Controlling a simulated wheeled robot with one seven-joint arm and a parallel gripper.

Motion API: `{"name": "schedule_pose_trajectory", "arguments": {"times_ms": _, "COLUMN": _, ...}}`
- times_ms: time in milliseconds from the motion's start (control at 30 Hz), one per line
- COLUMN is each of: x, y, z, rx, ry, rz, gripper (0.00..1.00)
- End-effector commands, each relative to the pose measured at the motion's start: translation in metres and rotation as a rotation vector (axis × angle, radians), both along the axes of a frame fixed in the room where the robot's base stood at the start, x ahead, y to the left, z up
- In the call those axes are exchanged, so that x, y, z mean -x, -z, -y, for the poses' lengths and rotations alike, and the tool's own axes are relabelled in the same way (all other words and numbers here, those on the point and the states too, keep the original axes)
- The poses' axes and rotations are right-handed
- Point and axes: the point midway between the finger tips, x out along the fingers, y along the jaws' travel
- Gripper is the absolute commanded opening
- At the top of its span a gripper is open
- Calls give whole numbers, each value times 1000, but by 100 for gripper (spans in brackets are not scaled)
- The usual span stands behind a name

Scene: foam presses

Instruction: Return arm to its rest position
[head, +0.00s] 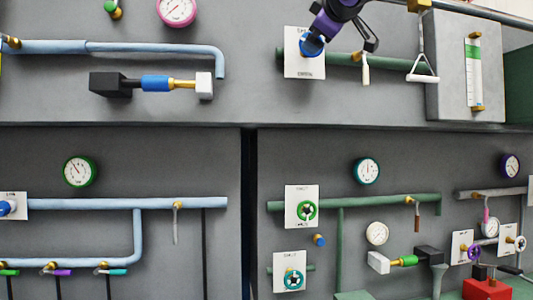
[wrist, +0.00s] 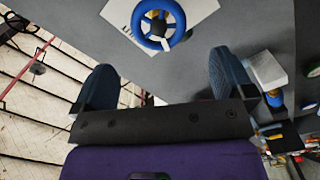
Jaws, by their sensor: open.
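My gripper (wrist: 160,76) is open and empty in the wrist view, with its two dark fingers spread wide apart. A blue valve wheel (wrist: 158,22) on a white label plate (wrist: 200,10) shows beyond the fingertips, with a visible gap to them. In the head view the same blue wheel (head: 312,43) is on its plate (head: 292,66) at upper middle. My purple wrist and dark arm parts reach down from the top edge and hide part of the wheel's surroundings.
A green pipe (head: 345,57) runs right from the plate. A hanging white handle (head: 421,78) and a sight gauge (head: 474,72) are at right. Lower panels carry green wheels (head: 307,210), dials (head: 366,171) and blue pipes (head: 130,203). A red box (head: 487,290) is at lower right.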

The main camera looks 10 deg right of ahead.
Motion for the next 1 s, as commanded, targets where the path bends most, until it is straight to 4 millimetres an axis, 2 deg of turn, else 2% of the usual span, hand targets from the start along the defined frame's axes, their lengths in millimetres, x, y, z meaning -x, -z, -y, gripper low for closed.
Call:
{"name": "schedule_pose_trajectory", "arguments": {"times_ms": 67, "x": 0, "y": 1, "z": 0, "rx": -2, "ry": 1, "rz": -3, "gripper": 100}}
{"name": "schedule_pose_trajectory", "arguments": {"times_ms": 167, "x": 5, "y": 15, "z": 5, "rx": -26, "ry": 9, "rz": -35, "gripper": 100}}
{"name": "schedule_pose_trajectory", "arguments": {"times_ms": 267, "x": 19, "y": 49, "z": 15, "rx": -91, "ry": 34, "rz": -115, "gripper": 100}}
{"name": "schedule_pose_trajectory", "arguments": {"times_ms": 367, "x": 41, "y": 103, "z": 29, "rx": -194, "ry": 79, "rz": -238, "gripper": 100}}
{"name": "schedule_pose_trajectory", "arguments": {"times_ms": 400, "x": 52, "y": 128, "z": 35, "rx": -240, "ry": 101, "rz": -291, "gripper": 100}}
{"name": "schedule_pose_trajectory", "arguments": {"times_ms": 567, "x": 99, "y": 220, "z": 55, "rx": -414, "ry": 195, "rz": -485, "gripper": 100}}
{"name": "schedule_pose_trajectory", "arguments": {"times_ms": 800, "x": 182, "y": 353, "z": 72, "rx": -664, "ry": 361, "rz": -746, "gripper": 100}}
{"name": "schedule_pose_trajectory", "arguments": {"times_ms": 900, "x": 216, "y": 402, "z": 75, "rx": -755, "ry": 432, "rz": -842, "gripper": 100}}
{"name": "schedule_pose_trajectory", "arguments": {"times_ms": 1000, "x": 246, "y": 442, "z": 75, "rx": -831, "ry": 492, "rz": -918, "gripper": 100}}
